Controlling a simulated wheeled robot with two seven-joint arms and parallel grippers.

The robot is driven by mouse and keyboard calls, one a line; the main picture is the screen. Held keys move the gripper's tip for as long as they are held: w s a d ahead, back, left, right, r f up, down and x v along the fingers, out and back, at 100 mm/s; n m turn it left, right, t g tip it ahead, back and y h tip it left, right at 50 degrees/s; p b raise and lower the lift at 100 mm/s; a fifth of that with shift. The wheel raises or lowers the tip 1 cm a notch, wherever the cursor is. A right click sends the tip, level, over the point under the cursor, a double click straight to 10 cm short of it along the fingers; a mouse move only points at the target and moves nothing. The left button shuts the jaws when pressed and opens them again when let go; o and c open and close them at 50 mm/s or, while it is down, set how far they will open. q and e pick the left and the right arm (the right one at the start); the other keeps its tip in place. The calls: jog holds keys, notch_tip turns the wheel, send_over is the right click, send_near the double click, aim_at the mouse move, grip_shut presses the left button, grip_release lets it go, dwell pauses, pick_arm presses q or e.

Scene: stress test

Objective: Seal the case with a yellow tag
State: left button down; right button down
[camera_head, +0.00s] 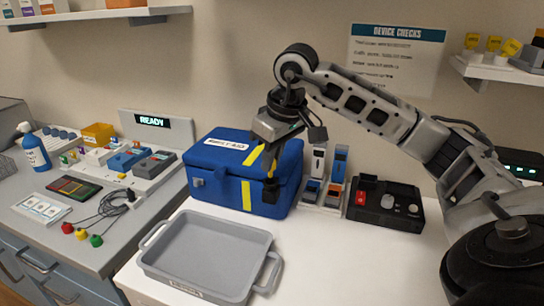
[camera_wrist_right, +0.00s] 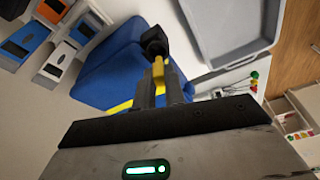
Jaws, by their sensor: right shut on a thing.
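The blue first aid case (camera_head: 222,180) with yellow stripes stands on the white table, its lid down. A grey latch (camera_head: 197,182) is on its front left and a black latch (camera_head: 271,192) on its front right. My right gripper (camera_head: 271,172) points down just above the black latch. In the right wrist view, my right gripper (camera_wrist_right: 160,88) is shut on a small yellow piece (camera_wrist_right: 158,70), which looks like a yellow tag, right beside the black part (camera_wrist_right: 155,42). I cannot tell whether they touch. More yellow tags (camera_head: 493,43) stand on the right wall shelf. My left gripper is out of view.
A grey tray (camera_head: 205,240) lies in front of the case. Several meters (camera_head: 318,190) in a stand and a black device (camera_head: 384,205) are to its right. A grey bench (camera_head: 70,255) with tools stands left. White table is bare at front right.

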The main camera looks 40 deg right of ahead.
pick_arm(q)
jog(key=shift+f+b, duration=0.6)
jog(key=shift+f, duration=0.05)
pick_arm(e)
jog(key=shift+f, duration=0.8)
pick_arm(q)
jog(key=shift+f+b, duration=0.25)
jog(key=shift+b, duration=0.25)
pick_arm(e)
jog(key=shift+f, duration=0.65)
jog(key=c, duration=1.4)
grip_release()
jog(key=shift+r, duration=0.1)
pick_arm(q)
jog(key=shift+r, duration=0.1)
